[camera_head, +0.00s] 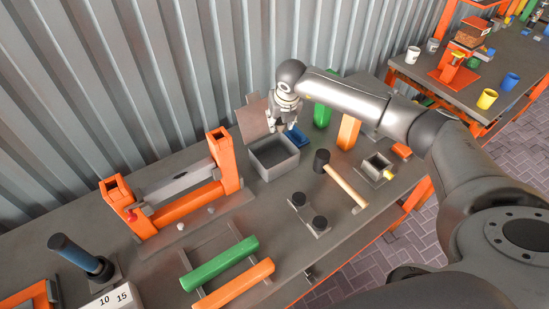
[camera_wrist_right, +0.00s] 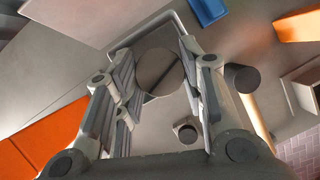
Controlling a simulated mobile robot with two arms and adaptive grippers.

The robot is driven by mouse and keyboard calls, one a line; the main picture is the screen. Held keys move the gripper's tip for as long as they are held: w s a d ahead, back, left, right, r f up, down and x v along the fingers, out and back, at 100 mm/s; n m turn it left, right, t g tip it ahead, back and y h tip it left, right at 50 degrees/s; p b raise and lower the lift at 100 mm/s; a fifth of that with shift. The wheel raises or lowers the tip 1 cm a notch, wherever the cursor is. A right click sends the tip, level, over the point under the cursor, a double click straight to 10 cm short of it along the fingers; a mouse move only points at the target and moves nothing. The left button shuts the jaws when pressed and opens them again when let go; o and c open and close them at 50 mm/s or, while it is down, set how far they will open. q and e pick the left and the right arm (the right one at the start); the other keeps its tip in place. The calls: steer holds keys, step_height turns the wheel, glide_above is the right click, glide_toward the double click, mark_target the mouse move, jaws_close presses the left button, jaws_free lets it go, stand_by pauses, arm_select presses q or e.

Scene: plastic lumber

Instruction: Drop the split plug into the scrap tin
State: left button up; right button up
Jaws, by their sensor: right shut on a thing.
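The scrap tin appears to be the open grey rectangular box (camera_head: 280,170) on the bench, near the corrugated wall. My right gripper (camera_head: 284,124) points down just above the tin's far side. In the right wrist view, my right gripper (camera_wrist_right: 158,80) is shut on a round grey-brown plug (camera_wrist_right: 156,68) with a dark line across its face, which I take as the split plug. A pale rim (camera_wrist_right: 140,33) shows behind the plug. In the head view the plug is not clearly visible. My left gripper is out of view.
A mallet (camera_head: 343,183) lies right of the tin, with a plate bearing two dark knobs (camera_head: 310,212) in front. A blue tray (camera_head: 296,136) sits behind it. An orange frame (camera_head: 178,220) stands left. Green (camera_head: 219,263) and orange (camera_head: 235,286) bars lie at the front.

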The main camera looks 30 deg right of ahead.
mark_target(280, 132)
steer(key=shift+f+b, duration=1.45)
steer(key=shift+f, duration=1.45)
steer(key=o, duration=1)
steer(key=shift+r, duration=0.15)
steer(key=v, duration=1.1)
steer(key=shift+s+r, duration=0.25)
steer(key=shift+r, duration=0.05)
